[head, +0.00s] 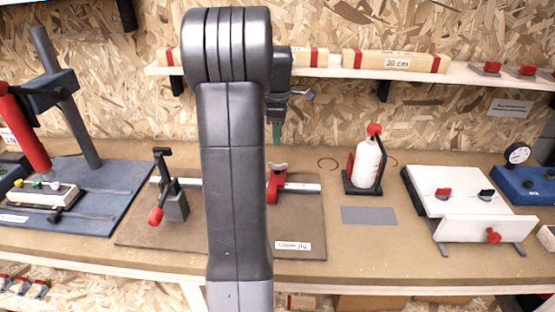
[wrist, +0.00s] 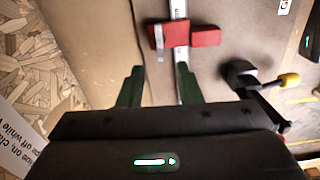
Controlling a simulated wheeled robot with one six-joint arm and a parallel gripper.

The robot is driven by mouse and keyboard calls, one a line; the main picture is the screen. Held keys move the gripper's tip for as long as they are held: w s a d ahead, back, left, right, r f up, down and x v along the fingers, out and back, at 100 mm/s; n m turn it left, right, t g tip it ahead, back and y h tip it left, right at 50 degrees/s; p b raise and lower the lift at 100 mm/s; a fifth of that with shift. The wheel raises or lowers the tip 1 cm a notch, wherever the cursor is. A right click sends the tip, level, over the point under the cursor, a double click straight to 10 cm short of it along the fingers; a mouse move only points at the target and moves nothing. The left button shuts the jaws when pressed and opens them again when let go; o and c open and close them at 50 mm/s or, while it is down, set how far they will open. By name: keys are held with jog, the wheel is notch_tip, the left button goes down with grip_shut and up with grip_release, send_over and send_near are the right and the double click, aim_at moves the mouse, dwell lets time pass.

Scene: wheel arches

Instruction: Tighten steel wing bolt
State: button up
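The clamp jig board (head: 305,222) carries a steel rail (head: 300,187) with a red block (head: 274,188) on it. A wing-shaped top (head: 278,166), apparently the wing bolt, stands on that block. In the wrist view the red block (wrist: 205,36) lies across the rail, and a narrow grey wing (wrist: 159,42) shows at its left part. My gripper (head: 277,133) is above the block, apart from it. In the wrist view my gripper (wrist: 160,85) has its two green fingers wide apart with nothing between them. My arm hides part of the rail in the head view.
A black clamp (head: 174,200) with a red handle stands at the rail's left end. A white bottle (head: 368,160) in a stand, a grey pad (head: 369,215) and a white fixture (head: 450,200) are to the right. A shelf (head: 320,72) runs behind my gripper.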

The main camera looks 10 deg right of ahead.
aim_at(278, 163)
notch_tip(278, 163, down, 10)
jog(key=shift+f, duration=0.1)
dwell(0.4)
grip_shut()
